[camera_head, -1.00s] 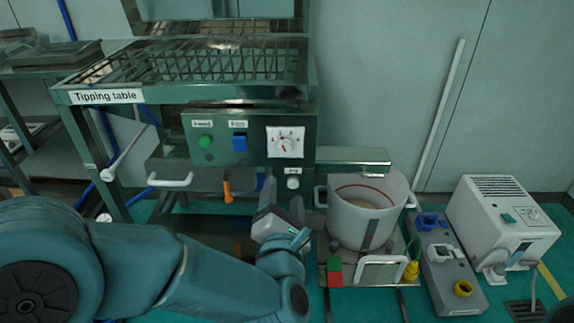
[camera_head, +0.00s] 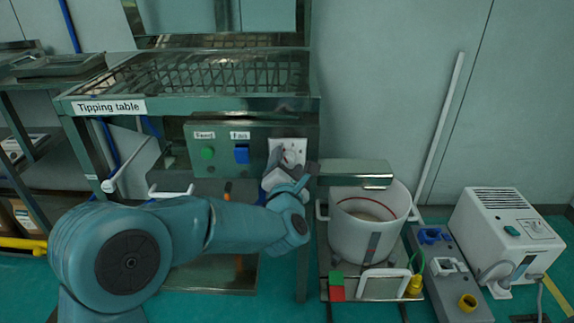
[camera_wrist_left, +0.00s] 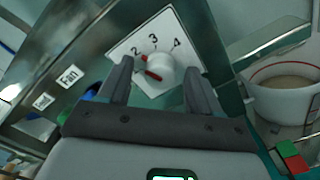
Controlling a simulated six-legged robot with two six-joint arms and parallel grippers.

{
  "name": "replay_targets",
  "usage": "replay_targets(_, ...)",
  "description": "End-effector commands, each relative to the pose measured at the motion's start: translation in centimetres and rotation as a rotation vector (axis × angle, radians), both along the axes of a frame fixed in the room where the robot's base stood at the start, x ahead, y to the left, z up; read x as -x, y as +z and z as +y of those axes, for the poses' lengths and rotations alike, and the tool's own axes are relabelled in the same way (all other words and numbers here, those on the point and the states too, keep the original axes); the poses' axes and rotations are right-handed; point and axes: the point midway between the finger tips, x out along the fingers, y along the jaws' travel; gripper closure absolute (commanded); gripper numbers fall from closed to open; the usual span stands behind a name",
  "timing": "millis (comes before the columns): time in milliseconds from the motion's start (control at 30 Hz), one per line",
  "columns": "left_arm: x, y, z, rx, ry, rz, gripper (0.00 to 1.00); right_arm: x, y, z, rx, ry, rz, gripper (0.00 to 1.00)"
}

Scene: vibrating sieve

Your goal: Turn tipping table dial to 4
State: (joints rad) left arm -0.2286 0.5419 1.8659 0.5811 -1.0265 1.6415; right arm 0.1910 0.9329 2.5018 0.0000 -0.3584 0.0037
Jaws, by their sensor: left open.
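The dial (camera_wrist_left: 158,70) of the tipping table is a white knob with a red pointer on a white plate with numbers, in the left wrist view. The red pointer lies on the left side of the knob, on the side of the 2. In the head view its plate (camera_head: 289,146) is partly hidden by my gripper. My left gripper (camera_wrist_left: 155,85) is open, its two fingers on either side of the knob; I cannot tell whether they touch it. It also shows in the head view (camera_head: 290,172) in front of the panel. My right gripper is not in view.
The panel also has a green button (camera_head: 208,153) and a blue switch (camera_head: 241,154). A white pot (camera_head: 362,236) stands on a cart to the right, under a metal chute (camera_head: 355,170). A white machine (camera_head: 506,232) stands farther right.

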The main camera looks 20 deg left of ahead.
Motion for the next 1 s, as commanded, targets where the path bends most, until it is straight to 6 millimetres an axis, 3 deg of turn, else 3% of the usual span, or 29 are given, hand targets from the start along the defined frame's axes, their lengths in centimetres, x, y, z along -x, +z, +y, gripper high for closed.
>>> replay_targets(100,0.0,0.0,0.0,0.0,0.0,0.0,0.36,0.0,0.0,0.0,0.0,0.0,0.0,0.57)
replay_targets(300,0.1,0.0,0.0,0.0,0.0,0.0,0.92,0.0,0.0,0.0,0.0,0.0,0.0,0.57)
replay_targets(667,0.1,-0.1,0.0,-0.048,0.001,0.013,0.92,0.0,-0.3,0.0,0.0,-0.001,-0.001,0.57)
replay_targets(1000,0.1,-0.1,0.0,-0.282,0.002,0.079,0.92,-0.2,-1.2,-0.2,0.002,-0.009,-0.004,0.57)
